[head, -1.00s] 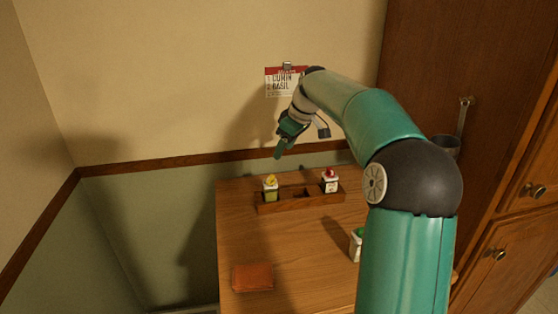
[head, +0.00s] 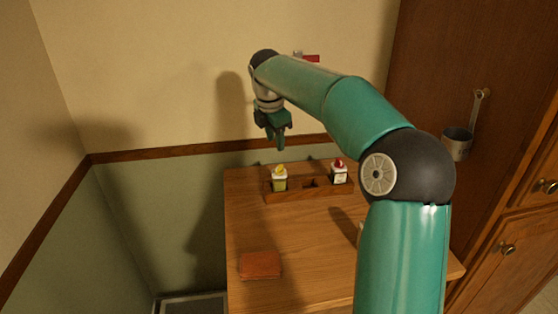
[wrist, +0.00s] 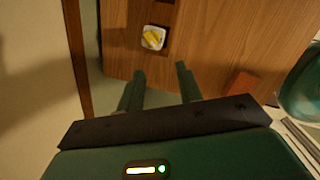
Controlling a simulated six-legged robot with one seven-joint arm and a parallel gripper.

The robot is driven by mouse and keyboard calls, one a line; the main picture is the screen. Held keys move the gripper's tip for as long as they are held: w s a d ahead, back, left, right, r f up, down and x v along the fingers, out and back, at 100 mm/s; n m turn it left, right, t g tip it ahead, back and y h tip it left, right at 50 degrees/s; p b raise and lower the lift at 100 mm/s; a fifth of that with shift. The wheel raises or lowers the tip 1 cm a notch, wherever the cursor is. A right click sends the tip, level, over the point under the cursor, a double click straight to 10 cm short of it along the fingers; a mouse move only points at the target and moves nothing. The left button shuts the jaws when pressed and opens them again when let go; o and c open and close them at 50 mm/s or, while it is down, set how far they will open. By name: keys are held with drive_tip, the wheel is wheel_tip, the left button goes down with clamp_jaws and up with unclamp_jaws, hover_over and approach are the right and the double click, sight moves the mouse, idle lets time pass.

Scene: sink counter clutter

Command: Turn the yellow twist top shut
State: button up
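The yellow twist top (head: 280,169) sits on a small white and yellow-green jar (head: 280,183), which stands upright in the left end of a wooden rack. From above in the wrist view, the yellow top (wrist: 153,38) shows as a bar-shaped knob on the white jar. My gripper (head: 277,142) points down above the jar, apart from it. In the wrist view its two fingers (wrist: 160,82) are spread with nothing between them, and the jar lies just beyond the fingertips. I cannot tell how far the top is turned.
The wooden rack (head: 310,193) also holds a red-topped jar (head: 339,171) at its right end. A reddish-brown flat block (head: 260,265) lies at the table's (head: 310,240) front left. A metal cup (head: 457,143) hangs on the cabinet. The wall stands close behind.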

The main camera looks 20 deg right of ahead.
sight(279, 167)
drive_tip(key=w+f+n, duration=0.1)
drive_tip(key=f, duration=0.2)
drive_tip(key=w+d+f+n+h, duration=0.1)
drive_tip(key=f+n, duration=0.1)
drive_tip(key=f, duration=0.2)
drive_tip(key=w+d+f+n+h, duration=0.1)
drive_tip(key=w+f+n, duration=0.1)
drive_tip(key=f, duration=0.2)
drive_tip(key=shift+d+f+t, duration=0.1)
drive_tip(key=shift+f+t, duration=0.1)
drive_tip(key=shift+t, duration=0.1)
clamp_jaws()
